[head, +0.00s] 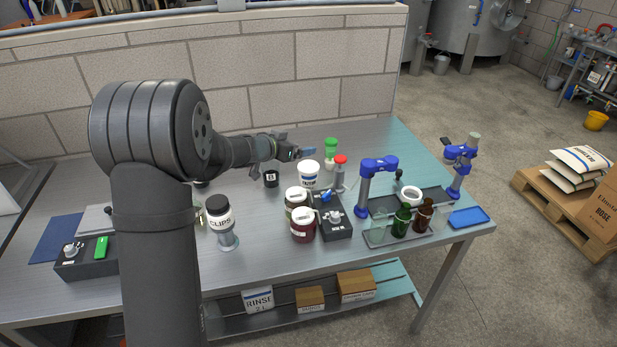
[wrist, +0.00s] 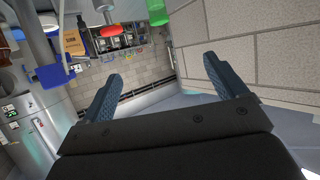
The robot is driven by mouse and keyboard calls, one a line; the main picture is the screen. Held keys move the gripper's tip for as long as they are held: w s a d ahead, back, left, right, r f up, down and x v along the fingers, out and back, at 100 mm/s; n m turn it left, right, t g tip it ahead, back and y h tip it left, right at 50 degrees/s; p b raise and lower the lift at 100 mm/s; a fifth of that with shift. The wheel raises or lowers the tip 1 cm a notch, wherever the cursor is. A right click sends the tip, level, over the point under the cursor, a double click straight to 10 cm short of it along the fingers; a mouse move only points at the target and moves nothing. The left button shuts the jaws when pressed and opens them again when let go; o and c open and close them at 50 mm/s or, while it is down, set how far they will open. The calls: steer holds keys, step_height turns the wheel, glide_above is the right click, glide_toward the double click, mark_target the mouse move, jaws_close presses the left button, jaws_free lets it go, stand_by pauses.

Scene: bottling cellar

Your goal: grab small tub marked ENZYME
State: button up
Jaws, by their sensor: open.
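A small white tub (head: 308,176) with a dark band of lettering stands on the bench in the head view. Its print is too small to read, so I cannot tell whether it says ENZYME. My gripper (head: 297,148) is above the back of the bench, a little behind and above this tub. In the wrist view my gripper (wrist: 163,70) is open, with nothing between its fingers. No tub with a readable ENZYME mark shows in either view.
A green-topped container (head: 330,148) and a red-capped bottle (head: 339,172) stand right of the tub. Labelled jars (head: 303,226) and a black control box (head: 334,218) are in front. A small black pot (head: 271,179) is left. A brick wall (head: 300,75) rises behind.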

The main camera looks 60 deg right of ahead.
glide_toward(306, 168)
steer(key=x, duration=0.4)
steer(key=shift+d+f, duration=0.15)
steer(key=shift+d, duration=0.05)
steer(key=shift+x, duration=3.55)
steer(key=c, duration=1.2)
